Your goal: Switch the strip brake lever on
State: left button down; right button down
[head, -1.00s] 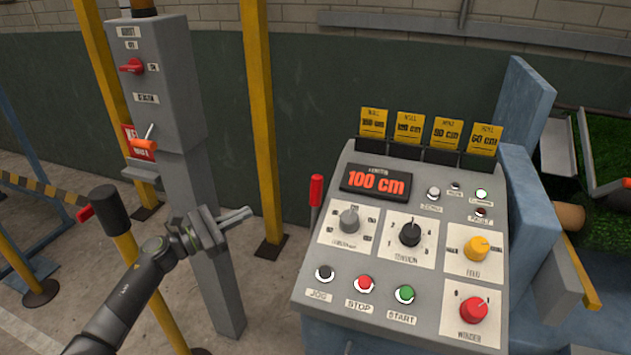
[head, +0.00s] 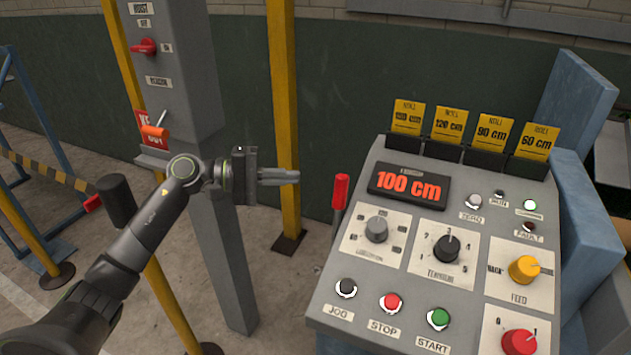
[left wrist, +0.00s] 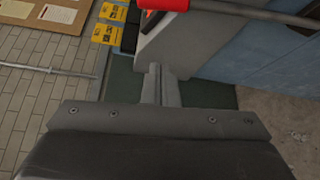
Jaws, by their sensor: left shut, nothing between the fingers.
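A lever with a red handle (head: 341,190) stands upright at the left side of the grey control console; I take it for the strip brake lever, though no label on it is readable. Its lower part is hidden behind the console. My left gripper (head: 295,176) is shut and empty, pointing right, a short way left of the red handle and apart from it. In the left wrist view the shut fingers (left wrist: 160,85) point up the picture, and the red handle (left wrist: 165,4) shows at the top edge with a grey shaft to its right. My right gripper is not in view.
The console (head: 375,275) has knobs, buttons and a 100 cm display (head: 408,186). A grey post (head: 185,85) with a red switch (head: 144,46) and an orange-handled lever (head: 155,132) stands behind my arm. A yellow post (head: 284,110) stands behind the gripper.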

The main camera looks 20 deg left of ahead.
pick_arm(q)
jog(key=d+p, duration=0.7)
jog(key=d, duration=0.2)
jog(key=shift+w, duration=0.35)
jog(key=shift+d+f, duration=0.1)
